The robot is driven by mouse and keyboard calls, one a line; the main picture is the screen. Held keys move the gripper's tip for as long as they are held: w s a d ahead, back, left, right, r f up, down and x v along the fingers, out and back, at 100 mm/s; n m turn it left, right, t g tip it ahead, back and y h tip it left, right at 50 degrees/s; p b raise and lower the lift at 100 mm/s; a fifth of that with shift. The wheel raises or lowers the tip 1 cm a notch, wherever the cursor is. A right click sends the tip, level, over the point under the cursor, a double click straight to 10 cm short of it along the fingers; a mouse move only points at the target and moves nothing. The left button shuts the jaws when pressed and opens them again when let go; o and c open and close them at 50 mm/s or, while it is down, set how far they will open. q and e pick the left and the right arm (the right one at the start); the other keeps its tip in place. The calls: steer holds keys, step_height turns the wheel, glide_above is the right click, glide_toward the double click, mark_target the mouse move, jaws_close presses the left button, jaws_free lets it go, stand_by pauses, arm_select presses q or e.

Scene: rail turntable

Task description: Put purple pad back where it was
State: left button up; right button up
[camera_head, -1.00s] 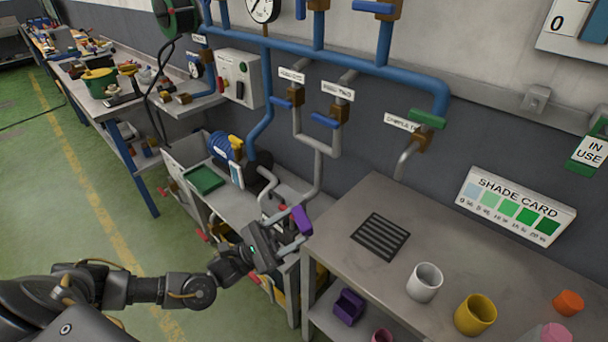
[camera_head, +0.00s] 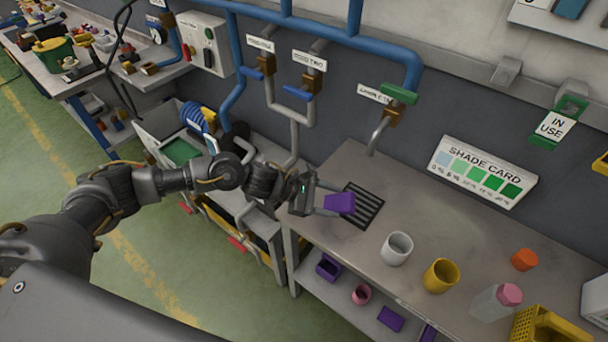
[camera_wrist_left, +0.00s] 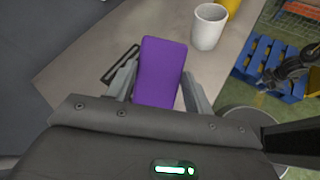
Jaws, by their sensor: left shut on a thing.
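The purple pad (camera_head: 340,203) is held between the fingers of my left gripper (camera_head: 326,203), above the left part of the workbench by the black slotted grate (camera_head: 366,206). In the left wrist view the pad (camera_wrist_left: 160,70) stands out between the two fingers (camera_wrist_left: 157,88), and it hides part of the grate (camera_wrist_left: 122,66). On the shelf under the bench are a purple open box (camera_head: 328,267) and a flat purple piece (camera_head: 391,318). My right gripper is in neither view.
A white cup (camera_head: 397,248), a yellow cup (camera_head: 440,275), an orange piece (camera_head: 525,259) and a pink-capped bottle (camera_head: 494,302) stand on the bench (camera_head: 330,231). A yellow basket (camera_head: 548,330) is at the lower right. Pipes with valves run along the wall behind.

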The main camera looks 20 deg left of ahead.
arm_select(q)
steer(key=y, duration=0.1)
steer(key=g+y+p, duration=0.1)
steer(key=y, duration=0.2)
steer(key=shift+w+a+n+g+p, duration=0.25)
steer(key=shift+w+n+g+p, duration=0.05)
steer(key=shift+w+g+p, duration=0.1)
steer(key=w+a+r+g+y+p, duration=0.1)
steer(key=a+r+g+y+p, duration=0.1)
steer(key=a+y, duration=0.35)
steer(key=shift+h, duration=0.95)
steer(key=f, duration=0.2)
steer(key=a+f+b, duration=0.1)
steer(key=f+b, duration=0.1)
steer(key=f, duration=0.1)
steer(key=shift+a+f, duration=0.25)
steer(key=shift+f, duration=0.9)
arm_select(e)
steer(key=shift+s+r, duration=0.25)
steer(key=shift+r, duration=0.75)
arm_select(q)
steer(key=shift+f+b, duration=0.45)
steer(key=shift+b, duration=0.45)
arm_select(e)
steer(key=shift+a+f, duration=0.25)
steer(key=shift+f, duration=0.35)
